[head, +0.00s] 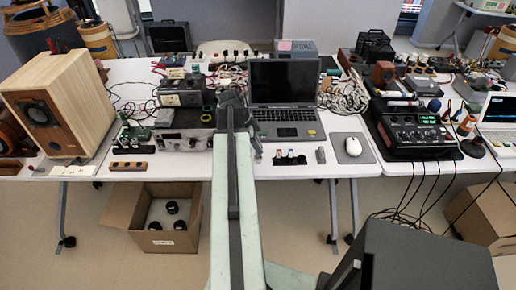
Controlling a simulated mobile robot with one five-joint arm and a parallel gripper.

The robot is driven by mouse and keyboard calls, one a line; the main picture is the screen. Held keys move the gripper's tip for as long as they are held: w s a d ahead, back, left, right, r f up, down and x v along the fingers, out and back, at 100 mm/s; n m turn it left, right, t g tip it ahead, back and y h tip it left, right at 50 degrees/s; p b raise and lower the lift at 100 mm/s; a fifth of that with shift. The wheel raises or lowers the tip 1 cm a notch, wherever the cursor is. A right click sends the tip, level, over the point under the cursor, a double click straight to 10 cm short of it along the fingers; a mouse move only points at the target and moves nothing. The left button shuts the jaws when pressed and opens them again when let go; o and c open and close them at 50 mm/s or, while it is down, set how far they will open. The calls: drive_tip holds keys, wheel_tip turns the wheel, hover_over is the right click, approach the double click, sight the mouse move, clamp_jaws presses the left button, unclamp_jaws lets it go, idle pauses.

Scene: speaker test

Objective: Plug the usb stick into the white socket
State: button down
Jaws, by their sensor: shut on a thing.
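My gripper (233,98) is at the far end of my pale green arm, over the table left of the laptop. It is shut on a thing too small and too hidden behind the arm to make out. I cannot pick out the usb stick for certain. A low black strip (290,161) with small red and white parts lies at the table's front edge, right of my arm. I cannot tell whether one of these parts is the white socket. A small grey piece (320,155) is right of the strip, clear of my gripper.
An open laptop (285,95) stands behind the strip, with a white mouse (353,146) on a grey pad to its right. A wooden speaker (60,105), stacked instruments (183,110) and a black mixer (418,135) crowd the table. An open cardboard box (120,205) sits on the floor.

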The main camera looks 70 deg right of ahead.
drive_tip(key=shift+f+b, duration=0.8)
drive_tip(key=shift+f, duration=0.1)
idle(0.3)
drive_tip(key=c, duration=1)
unclamp_jaws()
wheel_tip(320, 180, up, 5)
drive_tip(key=p, duration=0.5)
drive_tip(key=shift+w+r, duration=0.1)
